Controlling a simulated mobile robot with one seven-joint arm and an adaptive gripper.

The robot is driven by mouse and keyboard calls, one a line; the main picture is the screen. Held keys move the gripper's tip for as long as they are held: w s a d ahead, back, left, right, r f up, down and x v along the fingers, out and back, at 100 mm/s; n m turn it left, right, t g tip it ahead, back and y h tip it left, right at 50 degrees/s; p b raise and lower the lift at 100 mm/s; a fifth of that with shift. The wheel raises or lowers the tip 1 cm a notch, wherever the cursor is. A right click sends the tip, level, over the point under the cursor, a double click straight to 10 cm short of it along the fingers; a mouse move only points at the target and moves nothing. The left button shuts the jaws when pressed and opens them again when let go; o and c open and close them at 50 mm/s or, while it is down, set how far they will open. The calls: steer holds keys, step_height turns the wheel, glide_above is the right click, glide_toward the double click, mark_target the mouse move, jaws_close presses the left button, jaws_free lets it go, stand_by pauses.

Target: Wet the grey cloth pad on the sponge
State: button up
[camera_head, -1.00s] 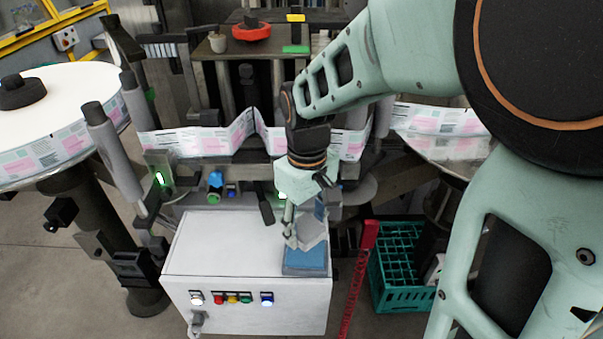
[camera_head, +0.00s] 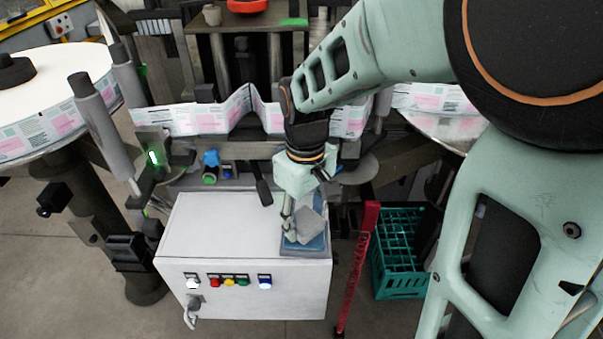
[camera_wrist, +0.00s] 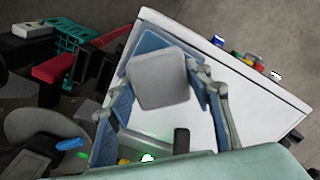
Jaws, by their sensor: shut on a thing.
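The grey cloth pad (camera_head: 312,224) is a pale grey block held in my gripper (camera_head: 302,226). The blue sponge (camera_head: 303,246) lies on the right part of the white cabinet's top. The pad is over the sponge and very low; I cannot tell whether they touch. In the wrist view the pad (camera_wrist: 160,80) sits between the fingers of my gripper (camera_wrist: 160,78), and hides much of the sponge (camera_wrist: 150,41) behind it.
The white cabinet (camera_head: 205,235) has coloured buttons on its front. A red bar (camera_head: 356,270) and a green crate (camera_head: 398,275) stand to its right. The printed label web (camera_head: 200,119) runs behind. The cabinet top left of the sponge is mostly clear.

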mark_target(305, 219)
steer(key=shift+f+b, duration=0.4)
steer(key=shift+f, duration=0.2)
stand_by(1.4)
steer(key=shift+r+p, duration=2.9)
steer(key=shift+r, duration=0.7)
steer(key=shift+f, duration=0.1)
